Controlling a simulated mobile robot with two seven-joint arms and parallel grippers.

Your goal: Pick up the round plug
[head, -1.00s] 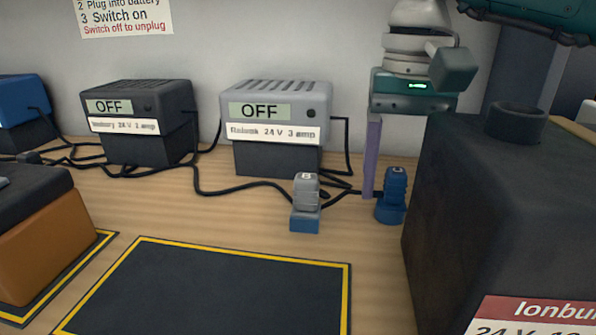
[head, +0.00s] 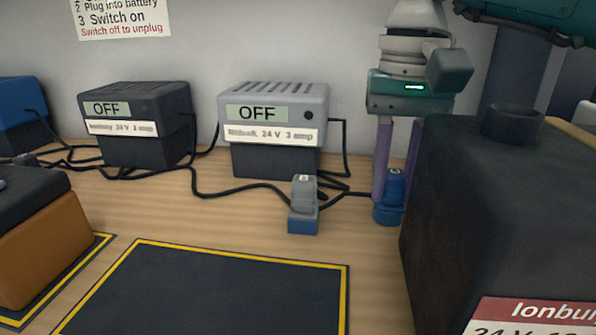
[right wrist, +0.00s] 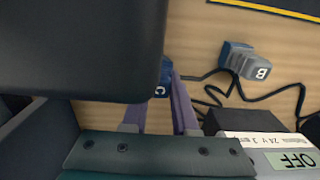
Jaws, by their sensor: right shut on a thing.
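The round plug (head: 394,186) is blue, marked C, with a round base, and stands upright on the bench in the head view, just left of the big dark battery. My right gripper (head: 397,172) points down over it, with its purple fingers on either side, shut on the plug. In the right wrist view the plug (right wrist: 164,82) shows between the fingers (right wrist: 163,100), partly hidden by the dark battery. The plug's base appears to be on the bench. My left gripper is not in view.
A grey plug marked B with a square blue base (head: 303,205) stands to the left. The large dark battery (head: 470,220) is close on the right. Grey (head: 275,120) and black (head: 136,125) chargers stand behind, with loose cables. A yellow-edged dark mat (head: 210,290) is empty in front.

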